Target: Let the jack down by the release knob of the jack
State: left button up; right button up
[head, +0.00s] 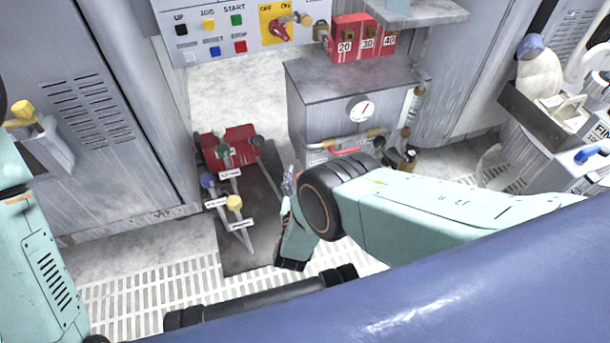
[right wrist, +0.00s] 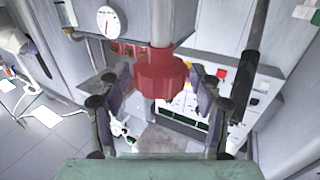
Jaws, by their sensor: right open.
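In the right wrist view a red lobed knob (right wrist: 161,78) hangs at the lower end of a grey shaft (right wrist: 150,22). My right gripper (right wrist: 160,97) is open, with one finger on each side of this knob. Whether a finger touches it I cannot tell. In the head view my right arm hides this knob, and its gripper is mostly hidden. A low red frame (head: 240,138) with several labelled levers stands on a dark floor plate (head: 240,258); I cannot tell whether it belongs to the jack. My left gripper is out of view.
A grey cabinet (head: 345,90) with a gauge stands just behind my right arm. A button panel (head: 235,50) is at the back, with a red numbered box (head: 362,48) beside it. A cart (head: 555,115) stands at the right. Grating (head: 125,295) is clear at front left.

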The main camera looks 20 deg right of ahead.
jog(key=shift+r, duration=5.05)
